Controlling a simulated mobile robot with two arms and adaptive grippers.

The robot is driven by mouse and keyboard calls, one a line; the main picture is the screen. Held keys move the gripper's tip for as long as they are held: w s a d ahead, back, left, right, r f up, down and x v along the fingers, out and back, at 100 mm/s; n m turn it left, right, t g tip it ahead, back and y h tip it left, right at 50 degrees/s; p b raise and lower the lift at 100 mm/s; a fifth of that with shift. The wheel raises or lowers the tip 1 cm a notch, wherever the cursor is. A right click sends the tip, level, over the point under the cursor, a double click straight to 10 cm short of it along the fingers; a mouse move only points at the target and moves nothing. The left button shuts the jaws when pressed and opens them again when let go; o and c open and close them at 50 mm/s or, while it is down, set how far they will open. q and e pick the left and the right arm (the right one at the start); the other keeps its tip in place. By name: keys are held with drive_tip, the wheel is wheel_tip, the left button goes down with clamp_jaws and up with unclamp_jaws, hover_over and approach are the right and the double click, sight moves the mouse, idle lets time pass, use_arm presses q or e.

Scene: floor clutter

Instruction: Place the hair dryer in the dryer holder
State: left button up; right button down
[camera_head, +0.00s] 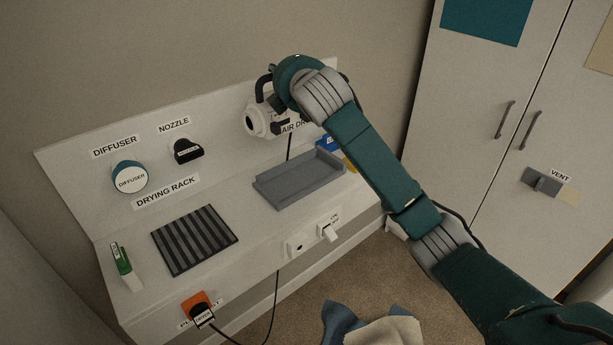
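The white hair dryer (257,121) is up against the back panel, its round open end facing left and toward me. It is beside a label that is partly covered and reads "AIR DR". My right arm reaches in from the lower right, and my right gripper (266,92) is at the dryer, with a dark curved finger part above it. The wrist hides most of the grip, so I cannot tell how the fingers sit. The dryer holder is hidden behind the dryer and wrist. A dark cord hangs below the dryer. My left gripper is not in view.
A grey tray (298,181) lies on the counter below the dryer. A ribbed drying rack (195,240), a diffuser (130,178) and a nozzle (187,150) are to the left. An orange plug piece (196,304) is at the front. Cloths (385,331) lie on the floor.

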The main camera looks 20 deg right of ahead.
sight(293, 122)
drive_tip(key=shift+d+r, duration=0.25)
drive_tip(key=shift+d, duration=0.25)
drive_tip(key=shift+d+r, duration=0.2)
drive_tip(key=shift+d, duration=0.25)
drive_tip(key=shift+d+f, duration=0.15)
drive_tip(key=shift+f, duration=0.15)
wheel_tip(293, 122, down, 14)
drive_tip(key=shift+p, duration=1)
wheel_tip(293, 122, down, 5)
drive_tip(key=shift+w+f, duration=0.1)
drive_tip(key=shift+f, duration=0.1)
drive_tip(key=c, duration=2)
unclamp_jaws()
drive_tip(key=shift+f, duration=0.3)
drive_tip(key=o, duration=0.4)
drive_tip(key=shift+r, duration=0.1)
drive_tip(key=shift+o, duration=0.2)
